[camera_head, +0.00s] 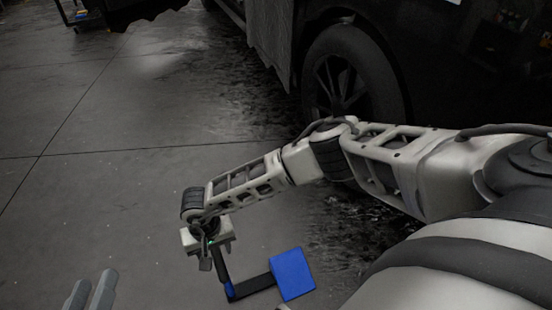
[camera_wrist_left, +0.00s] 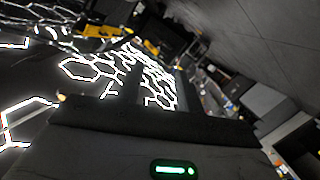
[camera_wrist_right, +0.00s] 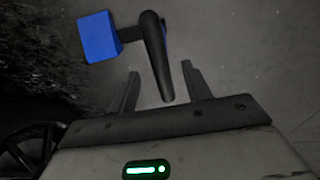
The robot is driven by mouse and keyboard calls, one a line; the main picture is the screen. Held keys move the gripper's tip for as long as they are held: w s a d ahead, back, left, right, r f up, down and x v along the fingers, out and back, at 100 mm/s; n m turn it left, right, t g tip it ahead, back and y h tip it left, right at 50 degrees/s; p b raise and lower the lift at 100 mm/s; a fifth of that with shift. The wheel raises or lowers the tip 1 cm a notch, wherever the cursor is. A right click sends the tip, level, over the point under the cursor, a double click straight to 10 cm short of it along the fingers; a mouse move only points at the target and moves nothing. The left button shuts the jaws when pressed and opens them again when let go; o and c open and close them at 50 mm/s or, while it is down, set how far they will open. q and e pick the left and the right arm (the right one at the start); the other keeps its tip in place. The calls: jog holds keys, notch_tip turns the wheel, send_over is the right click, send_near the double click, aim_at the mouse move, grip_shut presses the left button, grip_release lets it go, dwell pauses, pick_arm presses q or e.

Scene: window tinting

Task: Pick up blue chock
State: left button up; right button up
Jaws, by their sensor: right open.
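The blue chock (camera_head: 292,274) lies on the floor at the lower middle of the head view. A black bar joins its blue block to a long black handle with a small blue part at the corner. In the right wrist view, the blue chock (camera_wrist_right: 99,37) is at upper left, and its handle's end points between my fingers. My right gripper (camera_head: 206,258) is open by the handle, and in its wrist view (camera_wrist_right: 160,90) the fingers stand apart on either side of the handle's end. My left gripper (camera_head: 91,291) seems to show as two grey bars at lower left; its opening is unclear.
A dark vehicle with a black wheel (camera_head: 350,85) stands at upper right, behind my right arm. A cart (camera_head: 82,14) stands at the far upper left. The concrete floor (camera_head: 110,170) at left is clear. The left wrist view shows bright hexagonal lights (camera_wrist_left: 90,70).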

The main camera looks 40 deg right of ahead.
aim_at(218, 259)
notch_tip(218, 259, down, 2)
jog(key=shift+f, duration=0.1)
jog(key=shift+f+b, duration=0.3)
jog(key=shift+b, duration=0.15)
jog(key=f, duration=0.1)
jog(key=f+b, duration=0.1)
jog(key=shift+s+f, duration=0.3)
jog(key=shift+f+b, duration=0.6)
jog(key=shift+f, duration=0.35)
jog(key=shift+r, duration=0.1)
grip_shut()
pick_arm(q)
jog(key=shift+w+d+r+t+h, duration=0.1)
jog(key=shift+w+r+t+h, duration=0.2)
jog(key=shift+r, duration=0.25)
jog(key=shift+w+d+r+t+h, duration=0.1)
jog(key=shift+w+r+t+h, duration=0.05)
jog(key=shift+r+t+h, duration=0.3)
pick_arm(e)
jog(key=shift+w, duration=0.15)
